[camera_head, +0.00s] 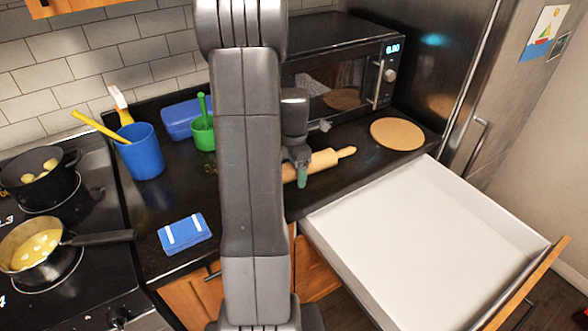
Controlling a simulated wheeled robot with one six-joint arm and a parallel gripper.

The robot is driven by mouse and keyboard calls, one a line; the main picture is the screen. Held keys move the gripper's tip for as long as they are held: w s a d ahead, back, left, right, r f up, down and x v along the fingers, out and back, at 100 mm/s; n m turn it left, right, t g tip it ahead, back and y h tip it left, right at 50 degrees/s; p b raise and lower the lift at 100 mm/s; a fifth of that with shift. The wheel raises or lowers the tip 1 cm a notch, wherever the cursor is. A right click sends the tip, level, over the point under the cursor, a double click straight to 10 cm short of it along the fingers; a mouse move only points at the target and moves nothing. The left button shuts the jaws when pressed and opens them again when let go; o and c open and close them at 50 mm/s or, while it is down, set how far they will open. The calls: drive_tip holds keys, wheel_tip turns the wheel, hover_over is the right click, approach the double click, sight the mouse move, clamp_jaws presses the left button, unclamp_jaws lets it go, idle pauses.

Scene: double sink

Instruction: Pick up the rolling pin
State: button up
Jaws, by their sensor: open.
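The rolling pin (325,161) is light wood and lies on the black counter in front of the microwave in the head view. Its right handle points toward the round board. Its left part is hidden behind my arm. My gripper (302,176) is open over the pin's visible left portion, pointing down, with a greenish fingertip in front of the pin. I cannot tell whether the fingers touch the pin.
An open empty white drawer (425,240) juts out below the counter at right. A microwave (345,75) stands behind the pin. Pots sit on the stove at left.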

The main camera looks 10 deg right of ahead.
drive_tip(key=shift+c, duration=0.5)
drive_tip(key=c, duration=1.4)
